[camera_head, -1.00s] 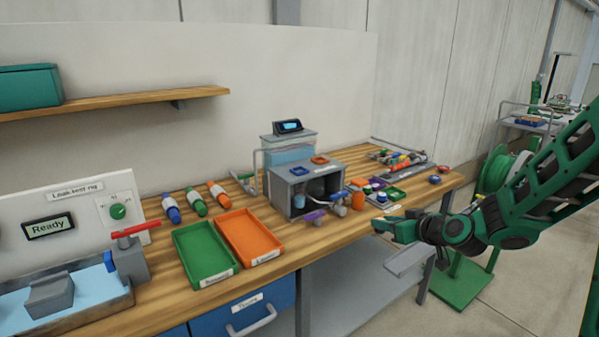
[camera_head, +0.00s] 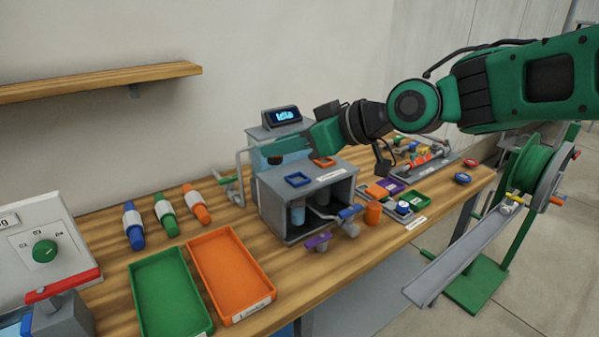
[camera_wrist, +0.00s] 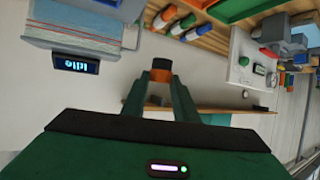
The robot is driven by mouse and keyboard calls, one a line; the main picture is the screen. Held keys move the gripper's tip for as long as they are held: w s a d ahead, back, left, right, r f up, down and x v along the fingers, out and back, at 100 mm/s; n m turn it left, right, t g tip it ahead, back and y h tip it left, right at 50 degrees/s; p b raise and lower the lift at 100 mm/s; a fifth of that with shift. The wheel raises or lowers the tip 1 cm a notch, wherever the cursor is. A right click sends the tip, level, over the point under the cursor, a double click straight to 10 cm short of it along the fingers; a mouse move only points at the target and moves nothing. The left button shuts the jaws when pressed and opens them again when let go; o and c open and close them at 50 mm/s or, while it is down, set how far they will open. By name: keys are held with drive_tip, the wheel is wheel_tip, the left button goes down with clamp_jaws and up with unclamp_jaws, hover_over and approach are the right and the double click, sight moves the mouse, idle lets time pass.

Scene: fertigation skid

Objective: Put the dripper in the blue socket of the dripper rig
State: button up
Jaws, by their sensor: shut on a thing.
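The dripper rig (camera_head: 330,187) is a grey box on the bench with a blue square socket (camera_head: 297,179) and an orange square socket (camera_head: 322,161) on top. Both sockets look empty. My gripper (camera_head: 283,147) is above the rig's top, behind and slightly left of the blue socket, pointing left. In the wrist view its fingers are shut on a small dark and orange piece (camera_wrist: 161,73), which I take to be the dripper. The sockets do not show in the wrist view.
A water tank with an "Idle" display (camera_head: 283,116) stands close behind my gripper. Green (camera_head: 170,290) and orange (camera_head: 232,272) trays and several coloured bottles lie to the left. Small parts and coloured trays (camera_head: 433,198) lie to the right. A purple-handled valve (camera_head: 318,241) sits at the rig's front.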

hover_over(303, 183)
drive_tip(key=w, duration=0.1)
wheel_tip(303, 183, down, 7)
drive_tip(key=shift+w+d+r, duration=0.1)
drive_tip(key=shift+d, duration=0.05)
drive_tip(key=shift+f, duration=2)
drive_tip(key=o, duration=1)
drive_tip(key=shift+f, duration=0.1)
drive_tip(key=v, duration=1.2)
